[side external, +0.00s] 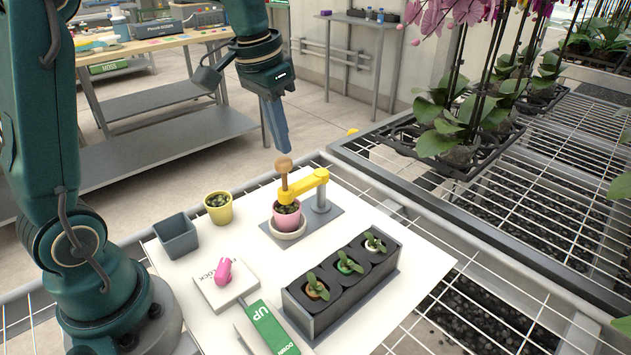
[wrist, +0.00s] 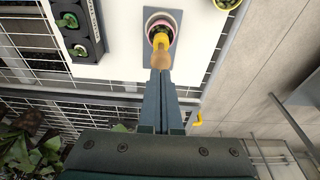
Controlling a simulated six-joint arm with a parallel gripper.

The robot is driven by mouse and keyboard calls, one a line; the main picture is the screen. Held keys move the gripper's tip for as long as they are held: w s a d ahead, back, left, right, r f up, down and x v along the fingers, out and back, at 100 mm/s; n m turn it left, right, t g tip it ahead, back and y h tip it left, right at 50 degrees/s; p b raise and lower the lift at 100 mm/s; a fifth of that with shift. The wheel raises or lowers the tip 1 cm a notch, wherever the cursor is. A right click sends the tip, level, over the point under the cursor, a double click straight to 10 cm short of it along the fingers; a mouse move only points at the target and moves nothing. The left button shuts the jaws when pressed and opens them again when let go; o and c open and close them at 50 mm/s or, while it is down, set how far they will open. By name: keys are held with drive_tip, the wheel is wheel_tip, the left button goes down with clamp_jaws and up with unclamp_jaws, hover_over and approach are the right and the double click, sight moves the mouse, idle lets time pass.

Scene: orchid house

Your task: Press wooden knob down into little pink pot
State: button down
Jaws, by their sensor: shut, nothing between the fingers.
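The wooden knob (side external: 284,165) tops an upright wooden rod, which passes through a yellow arm (side external: 305,186) on a grey post. Below it the little pink pot (side external: 286,217) stands on a pale saucer (side external: 288,233), with dark filling and green bits inside. My gripper (side external: 283,148) is shut and empty, pointing down just above the knob. In the side view a small gap seems to show between the fingertips and the knob. In the wrist view the fingertips (wrist: 158,72) overlap the edge of the knob (wrist: 161,59), and contact cannot be told there.
A yellow pot (side external: 219,215) and a grey square pot (side external: 177,237) stand to the left. A dark tray (side external: 335,306) with several seedlings is at the front right. A white block with a pink piece (side external: 224,271) and a green UP/DOWN panel (side external: 270,326) are in front.

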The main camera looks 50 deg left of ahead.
sight(282, 161)
drive_tip(key=shift+f, duration=0.15)
drive_tip(key=shift+f, duration=2.5)
drive_tip(key=shift+r, duration=5.05)
